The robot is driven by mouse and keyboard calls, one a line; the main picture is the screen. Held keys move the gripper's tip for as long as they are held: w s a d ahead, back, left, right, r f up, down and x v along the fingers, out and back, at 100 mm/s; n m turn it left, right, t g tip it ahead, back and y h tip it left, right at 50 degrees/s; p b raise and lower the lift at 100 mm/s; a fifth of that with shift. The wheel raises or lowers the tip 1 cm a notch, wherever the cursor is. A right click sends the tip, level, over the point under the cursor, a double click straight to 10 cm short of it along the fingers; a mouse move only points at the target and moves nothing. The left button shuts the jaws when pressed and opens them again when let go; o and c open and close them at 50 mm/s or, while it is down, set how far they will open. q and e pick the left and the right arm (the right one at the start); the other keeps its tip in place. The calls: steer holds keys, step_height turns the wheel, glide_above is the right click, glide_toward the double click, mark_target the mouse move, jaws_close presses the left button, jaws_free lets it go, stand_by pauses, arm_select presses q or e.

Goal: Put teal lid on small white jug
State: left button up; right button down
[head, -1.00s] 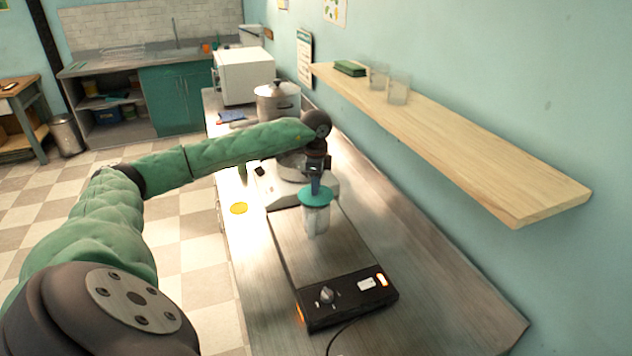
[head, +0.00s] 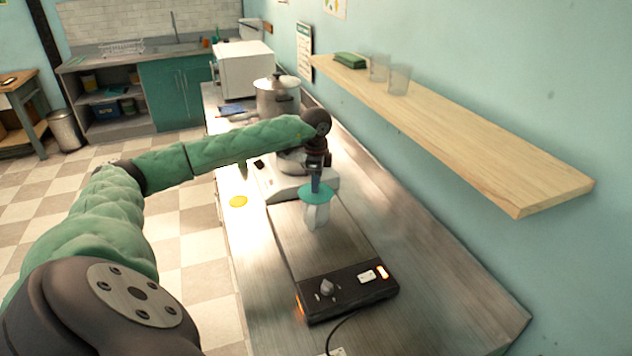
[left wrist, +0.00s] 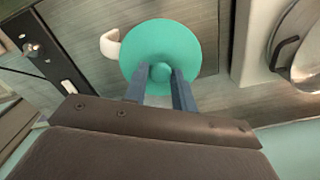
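The teal lid (head: 315,194) is a round disc with a small knob. In the left wrist view the lid (left wrist: 160,56) shows from above, its knob between the two fingers of my left gripper (left wrist: 161,73). In the head view my left gripper (head: 316,183) points down and is shut on the knob. The small white jug (head: 316,217) stands upright on the hotplate directly under the lid; its handle (left wrist: 110,43) sticks out past the lid's edge in the left wrist view. The jug's rim is hidden, so I cannot tell whether lid and rim touch. My right gripper is out of view.
The hotplate (head: 347,297) has a dark control panel with a knob. A kitchen scale (head: 282,188) and a steel pot (head: 277,97) stand behind. A wooden shelf (head: 460,138) with two glasses runs along the wall on the right. The counter front is clear.

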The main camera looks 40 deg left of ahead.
arm_select(q)
steer(key=o, duration=0.4)
steer(key=shift+c, duration=0.2)
steer(key=shift+o, duration=0.2)
steer(key=shift+r, duration=0.25)
step_height(320, 180, up, 6)
steer(key=b, duration=0.3)
steer(key=shift+r, duration=0.7)
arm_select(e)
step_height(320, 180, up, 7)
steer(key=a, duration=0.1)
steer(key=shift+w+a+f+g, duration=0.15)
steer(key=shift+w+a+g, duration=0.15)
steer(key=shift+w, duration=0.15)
arm_select(q)
steer(key=shift+f, duration=0.1)
